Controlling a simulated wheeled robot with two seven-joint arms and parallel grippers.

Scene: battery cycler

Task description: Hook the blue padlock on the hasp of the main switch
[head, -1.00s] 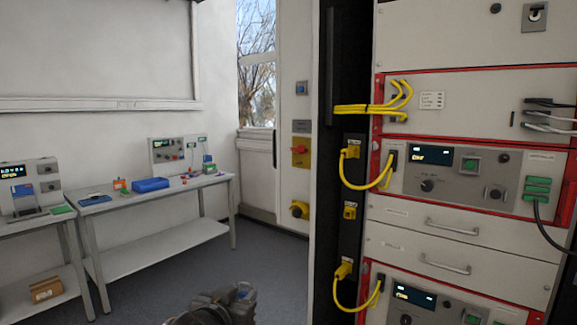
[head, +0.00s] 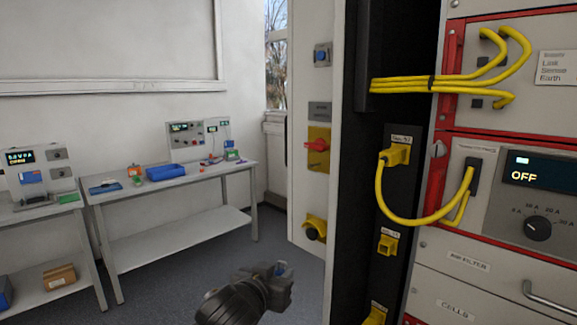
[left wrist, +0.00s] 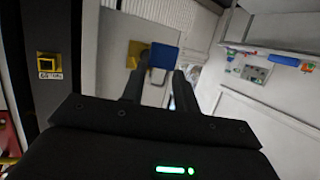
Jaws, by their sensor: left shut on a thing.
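My left gripper (head: 284,277) is low in the middle of the head view, shut on the blue padlock. The main switch (head: 317,146), a red handle on a yellow plate, is on the cabinet's pale side panel, above and right of the gripper. The hasp is too small to tell. My right gripper is not in view.
A yellow fitting with a black round part (head: 314,229) sits below the switch. The open black rack side (head: 362,200) with yellow cables (head: 410,218) stands at right. A bench (head: 180,190) with small items is at back left. Open floor lies between bench and cabinet.

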